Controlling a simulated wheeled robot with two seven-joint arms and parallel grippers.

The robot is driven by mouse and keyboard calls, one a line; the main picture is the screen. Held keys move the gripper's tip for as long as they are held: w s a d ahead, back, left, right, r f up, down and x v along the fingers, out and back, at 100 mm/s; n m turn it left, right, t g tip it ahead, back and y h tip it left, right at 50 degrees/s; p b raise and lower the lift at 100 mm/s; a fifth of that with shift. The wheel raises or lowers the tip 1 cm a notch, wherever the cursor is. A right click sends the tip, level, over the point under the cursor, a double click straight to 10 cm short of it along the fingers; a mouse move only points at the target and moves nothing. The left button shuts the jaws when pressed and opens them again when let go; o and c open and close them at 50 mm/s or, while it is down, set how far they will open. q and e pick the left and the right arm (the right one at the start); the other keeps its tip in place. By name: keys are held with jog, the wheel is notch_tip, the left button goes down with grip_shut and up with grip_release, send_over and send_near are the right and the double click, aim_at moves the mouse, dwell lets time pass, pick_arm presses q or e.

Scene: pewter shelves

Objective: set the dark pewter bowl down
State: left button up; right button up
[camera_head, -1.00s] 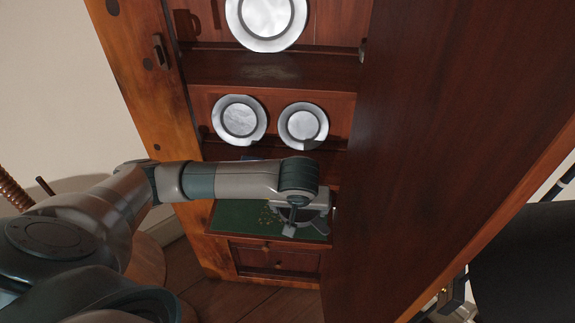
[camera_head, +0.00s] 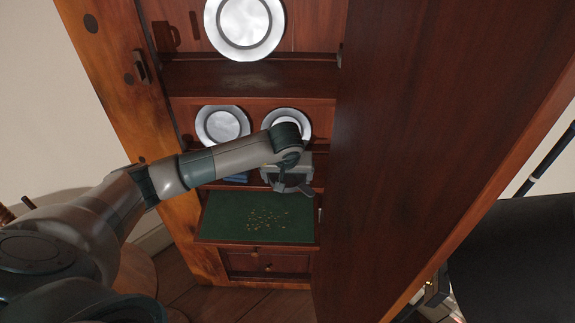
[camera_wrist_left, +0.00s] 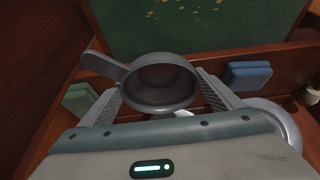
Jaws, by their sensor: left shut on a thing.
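The dark pewter bowl (camera_wrist_left: 160,84) sits between the two fingers of my left gripper (camera_wrist_left: 158,98) in the left wrist view. It is round, with a flat handle pointing up-left, and its inside looks empty. The gripper is shut on it. In the head view my left gripper (camera_head: 289,188) is in front of the lower shelf area, just above the far edge of the green surface in the picture. The bowl is mostly hidden there by the gripper. My right gripper is not in view.
A green surface (camera_head: 225,215) with scattered golden bits lies below the shelves. Pale plates stand at the left (camera_head: 221,125), right (camera_head: 287,117) and above (camera_head: 244,25). A blue block (camera_wrist_left: 248,76) and a green block (camera_wrist_left: 78,97) flank the bowl. A large door (camera_head: 430,140) bounds the right.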

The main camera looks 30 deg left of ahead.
pick_arm(q)
jog(key=shift+w+a, duration=0.3)
jog(key=shift+w, duration=0.35)
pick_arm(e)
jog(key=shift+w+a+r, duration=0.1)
pick_arm(q)
jog(key=w, duration=0.1)
jog(key=w+a, duration=0.1)
jog(key=w, duration=0.1)
jog(key=shift+w+a+r+p, duration=0.1)
jog(key=shift+w+a+p, duration=0.05)
jog(key=shift+a+p, duration=0.2)
jog(key=shift+w+f, duration=0.15)
jog(key=shift+f, duration=0.2)
jog(key=shift+f+p, duration=0.35)
jog(key=shift+f, duration=0.1)
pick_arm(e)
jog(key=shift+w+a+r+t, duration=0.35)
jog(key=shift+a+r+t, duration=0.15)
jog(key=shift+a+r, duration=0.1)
pick_arm(q)
jog(key=shift+f, duration=0.15)
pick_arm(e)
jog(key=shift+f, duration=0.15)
pick_arm(q)
jog(key=o, duration=1.1)
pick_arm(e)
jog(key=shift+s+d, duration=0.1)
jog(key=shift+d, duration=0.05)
